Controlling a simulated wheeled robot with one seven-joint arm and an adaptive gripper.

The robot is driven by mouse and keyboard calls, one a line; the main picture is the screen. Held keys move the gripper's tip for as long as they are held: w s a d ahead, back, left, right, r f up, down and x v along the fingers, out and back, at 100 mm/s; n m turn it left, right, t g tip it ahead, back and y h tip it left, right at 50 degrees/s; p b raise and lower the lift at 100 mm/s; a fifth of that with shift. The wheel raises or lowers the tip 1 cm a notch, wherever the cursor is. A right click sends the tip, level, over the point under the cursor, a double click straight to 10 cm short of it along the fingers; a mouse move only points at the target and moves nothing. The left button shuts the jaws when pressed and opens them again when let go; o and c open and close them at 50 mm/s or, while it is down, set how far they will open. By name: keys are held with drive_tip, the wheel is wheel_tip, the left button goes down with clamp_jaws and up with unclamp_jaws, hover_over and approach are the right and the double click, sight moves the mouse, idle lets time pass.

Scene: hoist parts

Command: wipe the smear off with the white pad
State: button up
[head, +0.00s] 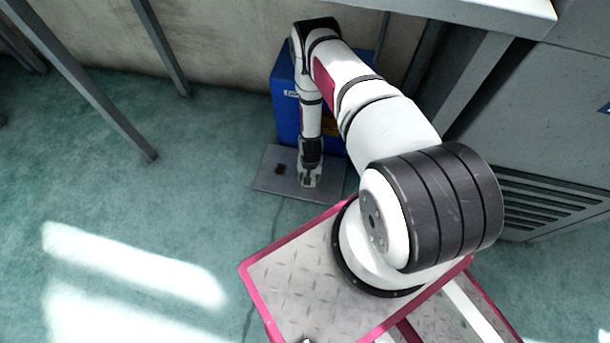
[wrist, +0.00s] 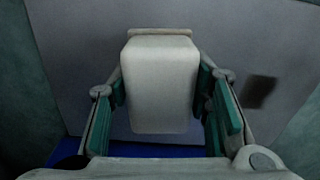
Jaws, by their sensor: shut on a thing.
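The smear is a dark brown patch (head: 279,169) on a grey plate (head: 268,182) that lies on the floor. In the wrist view the smear (wrist: 258,91) is to the right of my gripper. My gripper (head: 309,181) points down over the middle of the plate, to the right of the smear in the head view. In the wrist view its two green-padded fingers are shut on the white pad (wrist: 160,82) from both sides. The pad is close to the plate; I cannot tell whether it touches.
A blue box (head: 286,98) stands right behind the plate, partly hidden by my arm. A grey cabinet with slats (head: 550,195) stands at the right, and a table edge (head: 480,8) overhangs at the top. The green floor to the left is open apart from metal legs (head: 105,85).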

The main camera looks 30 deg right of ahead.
sight(274, 174)
drive_tip(key=shift+s+d+f, duration=0.15)
drive_tip(key=shift+s+d, duration=2.35)
drive_tip(key=shift+s, duration=0.1)
drive_tip(key=w+a+b, duration=0.1)
drive_tip(key=w+a, duration=0.3)
drive_tip(key=shift+w+a+b, duration=0.3)
drive_tip(key=shift+w+a, duration=0.05)
drive_tip(key=shift+a, duration=0.05)
drive_tip(key=shift+w+a+r+b, duration=0.2)
drive_tip(key=shift+w+a+b, duration=0.5)
drive_tip(key=shift+w+a, duration=1.9)
drive_tip(key=shift+w+a+f, duration=0.15)
drive_tip(key=shift+w+a, duration=2.5)
drive_tip(key=shift+w, duration=0.15)
drive_tip(key=shift+s, duration=0.1)
